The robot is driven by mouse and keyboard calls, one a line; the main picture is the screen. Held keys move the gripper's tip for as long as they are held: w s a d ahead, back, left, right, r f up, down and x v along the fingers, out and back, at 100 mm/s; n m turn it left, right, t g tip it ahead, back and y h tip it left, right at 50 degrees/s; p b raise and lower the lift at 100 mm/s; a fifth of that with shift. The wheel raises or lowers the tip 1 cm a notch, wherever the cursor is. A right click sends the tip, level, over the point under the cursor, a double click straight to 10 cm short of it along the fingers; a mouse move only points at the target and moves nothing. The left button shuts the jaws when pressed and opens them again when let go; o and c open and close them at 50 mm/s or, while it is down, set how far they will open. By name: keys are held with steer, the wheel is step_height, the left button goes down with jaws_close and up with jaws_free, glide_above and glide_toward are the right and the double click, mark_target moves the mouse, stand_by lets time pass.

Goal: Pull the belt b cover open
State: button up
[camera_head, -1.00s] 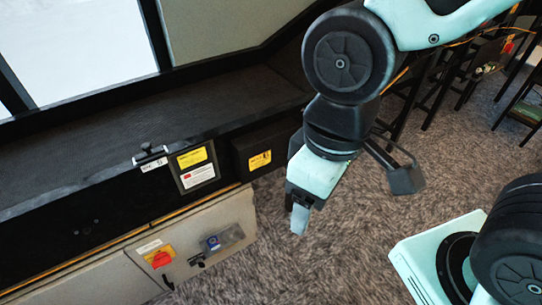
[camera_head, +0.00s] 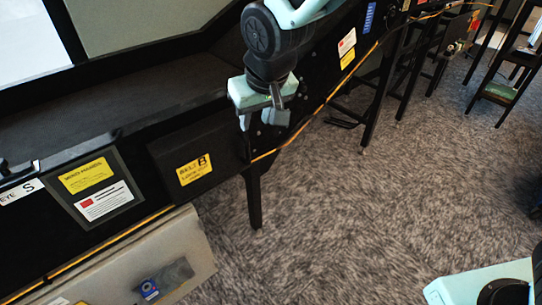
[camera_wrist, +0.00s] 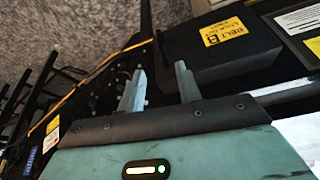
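The belt B cover (camera_head: 198,155) is a black box with a yellow "BELT B" label on the front of the dark machine frame. It looks closed. It also shows in the wrist view (camera_wrist: 215,50), just beyond the fingers. My gripper (camera_head: 258,120) is at the cover's right end, close to its upper right corner. In the wrist view my gripper (camera_wrist: 158,82) has its two fingers apart with nothing seen between them. One finger is close to the cover's side; I cannot tell whether it touches.
A yellow and white sign panel (camera_head: 98,188) is left of the cover. A beige cabinet (camera_head: 120,270) juts out below. A black leg (camera_head: 254,195) stands under the frame. Open carpet (camera_head: 350,200) lies to the right. Black stands (camera_head: 510,80) are at the far right.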

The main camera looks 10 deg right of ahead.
mark_target(248, 152)
steer(key=b+x, duration=0.1)
steer(key=x, duration=0.7)
steer(key=b+x, duration=0.2)
steer(key=x, duration=0.7)
steer(key=shift+w+d+f, duration=0.1)
steer(key=shift+w+f, duration=0.05)
steer(key=shift+w, duration=0.15)
jaws_close()
